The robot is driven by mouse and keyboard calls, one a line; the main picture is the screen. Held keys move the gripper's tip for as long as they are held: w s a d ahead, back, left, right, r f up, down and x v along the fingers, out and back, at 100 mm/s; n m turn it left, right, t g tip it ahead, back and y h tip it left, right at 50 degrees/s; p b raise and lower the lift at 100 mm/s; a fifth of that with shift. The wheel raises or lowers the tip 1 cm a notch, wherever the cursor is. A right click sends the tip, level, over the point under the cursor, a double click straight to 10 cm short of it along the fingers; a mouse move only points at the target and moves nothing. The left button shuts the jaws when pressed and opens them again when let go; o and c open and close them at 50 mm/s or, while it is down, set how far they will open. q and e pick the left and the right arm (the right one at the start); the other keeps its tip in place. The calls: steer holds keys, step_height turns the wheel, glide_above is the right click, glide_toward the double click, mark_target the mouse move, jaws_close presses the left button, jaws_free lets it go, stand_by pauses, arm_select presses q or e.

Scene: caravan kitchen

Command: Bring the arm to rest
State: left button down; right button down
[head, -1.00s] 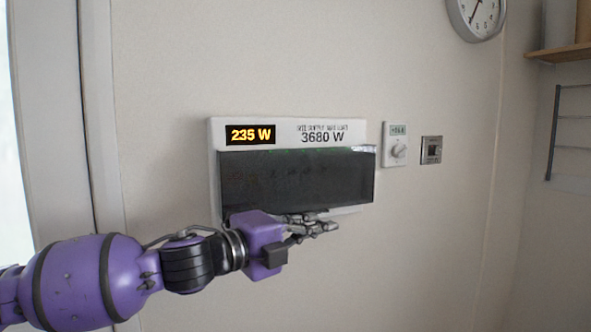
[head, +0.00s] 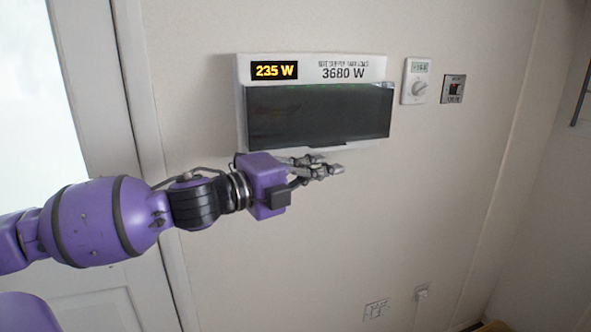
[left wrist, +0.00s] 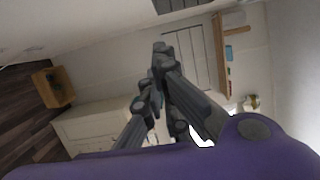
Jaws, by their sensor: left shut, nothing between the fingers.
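My left arm comes in from the left in the head view. Its left gripper (head: 322,168) is just below the wall panel (head: 315,68) and in front of the wall. The fingers point right and are shut with nothing between them. In the left wrist view the shut left gripper (left wrist: 160,60) shows with its fingertips together. The panel has a dark cover and reads 235 W and 3680 W. I cannot tell whether the fingers touch the wall. My right gripper is not in view.
A thermostat (head: 415,82) and a small switch (head: 453,89) are on the wall right of the panel. Sockets (head: 376,309) sit low on the wall. A white door (head: 95,268) is at the left.

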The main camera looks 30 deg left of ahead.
arm_select(q)
steer(key=p+v, duration=0.1)
steer(key=v, duration=0.4)
steer(key=shift+s+d+r+p, duration=0.1)
steer(key=shift+s+r+p, duration=0.05)
steer(key=shift+s+p, duration=0.25)
